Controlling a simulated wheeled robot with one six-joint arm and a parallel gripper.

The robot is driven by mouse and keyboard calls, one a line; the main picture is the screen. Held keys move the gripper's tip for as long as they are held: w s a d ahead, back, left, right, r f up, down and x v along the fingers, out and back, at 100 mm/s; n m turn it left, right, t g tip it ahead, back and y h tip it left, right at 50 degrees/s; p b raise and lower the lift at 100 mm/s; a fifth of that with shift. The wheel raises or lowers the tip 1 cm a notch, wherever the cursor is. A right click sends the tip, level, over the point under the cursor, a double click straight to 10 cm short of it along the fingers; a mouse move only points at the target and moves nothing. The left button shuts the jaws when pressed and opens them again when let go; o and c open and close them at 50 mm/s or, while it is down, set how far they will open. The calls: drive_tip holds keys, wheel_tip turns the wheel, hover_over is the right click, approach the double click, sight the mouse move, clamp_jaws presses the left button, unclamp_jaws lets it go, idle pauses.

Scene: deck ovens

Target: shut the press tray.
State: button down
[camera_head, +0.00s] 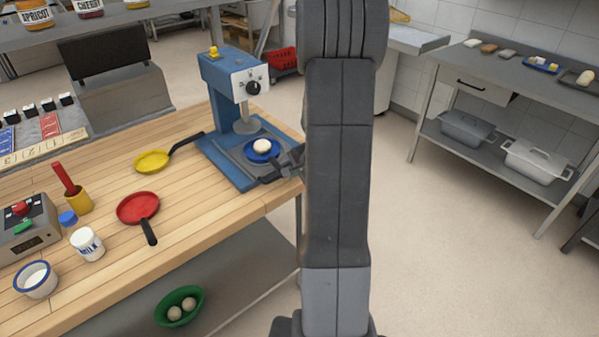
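The blue press (223,85) with a white front and black knob stands at the right end of the wooden table. Its grey tray (240,160) extends out at the front of the blue base, toward my arm. On the tray lies a blue dish (262,157) with a white dough ball (262,146) in it, in front of the press column. A dark handle-like part (270,178) shows at the tray's right edge. My gripper (287,162) is beside that edge, at the dish's right. My arm hides part of it, so finger opening and contact are unclear.
A yellow pan (152,162) and a red pan (138,208) lie left of the press. A milk jar (87,244), a bowl (36,279) and a control box (27,222) stand at the left. A shelf table (485,75) stands at the right, with open floor before it.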

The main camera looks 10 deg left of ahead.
sight(284, 165)
idle(0.3)
drive_tip(key=w+a, duration=0.1)
drive_tip(key=a, duration=0.1)
drive_tip(key=w+a, duration=0.1)
drive_tip(key=w, duration=0.1)
drive_tip(key=shift+a+p, duration=0.35)
drive_tip(key=shift+p, duration=0.05)
drive_tip(key=shift+s, duration=0.1)
